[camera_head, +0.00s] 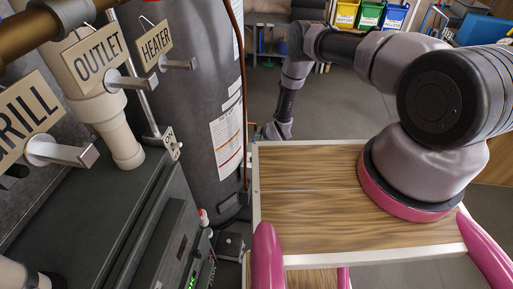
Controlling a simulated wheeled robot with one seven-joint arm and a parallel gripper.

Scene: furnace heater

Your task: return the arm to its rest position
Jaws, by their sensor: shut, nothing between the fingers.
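My arm (405,65) rises from its round pink-rimmed mount on my wood-topped base at the right. It bends over toward the back and reaches down past the far left edge of that top. My gripper (269,131) is at the low end of the arm, small and dark, just beyond the far left corner of the top. It is shut and holds nothing. Its lower part is hidden by the edge of the top, and its fingertips are not clear.
A tall grey heater tank (202,90) stands close at the left of my gripper. Coloured bins (370,14) stand at the back. Grey floor (340,105) lies open beyond my base.

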